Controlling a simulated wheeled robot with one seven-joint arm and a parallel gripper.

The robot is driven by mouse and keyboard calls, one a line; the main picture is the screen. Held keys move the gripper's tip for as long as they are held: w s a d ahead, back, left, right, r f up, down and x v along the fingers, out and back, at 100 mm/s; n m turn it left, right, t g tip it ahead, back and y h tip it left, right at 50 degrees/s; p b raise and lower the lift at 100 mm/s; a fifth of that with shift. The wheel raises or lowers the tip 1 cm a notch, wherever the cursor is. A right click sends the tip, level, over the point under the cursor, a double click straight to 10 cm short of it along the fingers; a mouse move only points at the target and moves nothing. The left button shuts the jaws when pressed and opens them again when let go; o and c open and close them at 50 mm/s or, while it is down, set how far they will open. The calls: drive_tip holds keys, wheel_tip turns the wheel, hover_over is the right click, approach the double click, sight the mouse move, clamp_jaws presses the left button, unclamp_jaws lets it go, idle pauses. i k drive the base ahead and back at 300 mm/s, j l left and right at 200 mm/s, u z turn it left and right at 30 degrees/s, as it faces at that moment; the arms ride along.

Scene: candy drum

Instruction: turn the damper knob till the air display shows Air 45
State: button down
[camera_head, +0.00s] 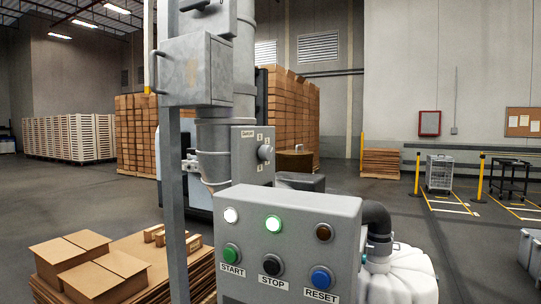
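The damper knob (265,152) is a round grey knob on the face of a small grey box (240,166). The box is fixed to the vertical metal duct and bears a small label plate and several marks around the knob. The marks are too small to read. I cannot make out an air display or any Air reading in this view. My gripper is not in view.
A grey post (175,200) rises left of the duct. A black hose (377,222) is at right.

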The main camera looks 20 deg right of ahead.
sight(265, 153)
drive_tip(key=i+l+u, duration=0.1)
drive_tip(key=l, duration=0.25)
drive_tip(key=i+l+u, duration=0.15)
drive_tip(key=i+l, duration=0.15)
drive_tip(key=i+l+u, duration=0.1)
drive_tip(key=l, duration=0.3)
drive_tip(key=i+l+u, duration=0.1)
drive_tip(key=i+l, duration=0.15)
drive_tip(key=l, duration=0.15)
drive_tip(key=i+l+u, duration=0.15)
drive_tip(key=l, duration=0.25)
drive_tip(key=k+l, duration=0.3)
drive_tip(key=i+j, duration=0.3)
